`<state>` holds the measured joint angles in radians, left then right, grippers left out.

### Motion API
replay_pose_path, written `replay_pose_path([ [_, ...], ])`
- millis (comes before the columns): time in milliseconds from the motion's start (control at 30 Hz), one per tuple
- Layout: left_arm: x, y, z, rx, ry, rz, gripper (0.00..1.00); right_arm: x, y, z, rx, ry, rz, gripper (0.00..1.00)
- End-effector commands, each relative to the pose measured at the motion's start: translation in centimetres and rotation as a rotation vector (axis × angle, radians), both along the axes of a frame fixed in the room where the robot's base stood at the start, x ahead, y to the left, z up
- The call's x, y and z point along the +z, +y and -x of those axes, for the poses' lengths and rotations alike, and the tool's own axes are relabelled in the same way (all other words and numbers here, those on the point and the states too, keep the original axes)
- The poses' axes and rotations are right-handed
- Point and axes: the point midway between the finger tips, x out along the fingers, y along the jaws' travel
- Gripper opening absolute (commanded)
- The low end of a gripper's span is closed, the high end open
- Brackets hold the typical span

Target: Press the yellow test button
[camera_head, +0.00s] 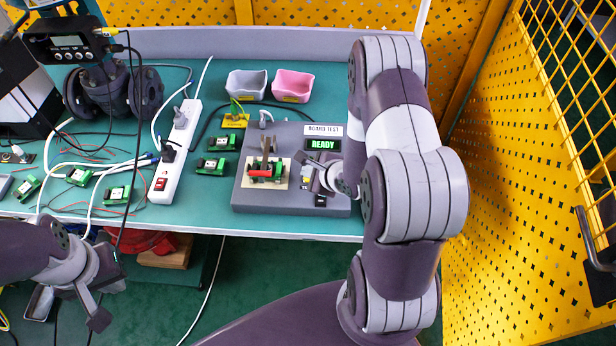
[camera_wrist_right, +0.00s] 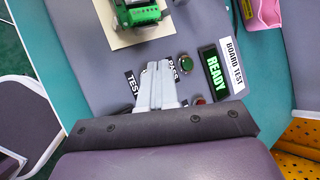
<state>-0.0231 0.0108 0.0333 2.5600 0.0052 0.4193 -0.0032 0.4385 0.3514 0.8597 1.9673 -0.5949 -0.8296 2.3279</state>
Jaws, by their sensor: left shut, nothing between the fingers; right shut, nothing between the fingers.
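The grey BOARD TEST box (camera_head: 240,195) stands on the bench. Its display (camera_head: 323,145) reads READY in green; the display also shows in the right wrist view (camera_wrist_right: 213,73). My right gripper (camera_head: 304,158) is shut and empty, low over the right part of the box. In the right wrist view its fingertips (camera_wrist_right: 159,66) lie between the TEST label (camera_wrist_right: 132,84) and the PASS label (camera_wrist_right: 173,68). My left gripper (camera_head: 97,308) is shut and empty, away from the box.
A green board with a red part (camera_head: 262,171) sits on a pale plate on the box. A green lamp (camera_wrist_right: 185,62) and a red lamp (camera_wrist_right: 199,101) are beside my right fingers. Grey (camera_head: 246,82) and pink (camera_head: 293,84) bins stand behind. A power strip (camera_head: 172,165) lies left.

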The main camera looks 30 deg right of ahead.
Motion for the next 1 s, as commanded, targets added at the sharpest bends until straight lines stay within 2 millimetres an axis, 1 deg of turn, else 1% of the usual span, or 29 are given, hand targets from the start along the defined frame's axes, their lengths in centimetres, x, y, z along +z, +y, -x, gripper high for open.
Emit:
replay_pose_path([
  [133,-0.04,0.0,0.0,0.0,0.0,0.0,0.0,-0.46,-0.01,-0.01,0.0,0.0,0.0,0.0],
  [467,-0.06,0.0,0.0,0.0,0.0,0.0,0.0,-0.46,-0.01,-0.01,-0.001,-0.001,0.0,0.0],
  [1000,-0.27,0.0,0.0,0.0,0.0,0.0,0.0,-1.09,0.0,-0.02,-0.001,-0.001,0.0,0.0],
])
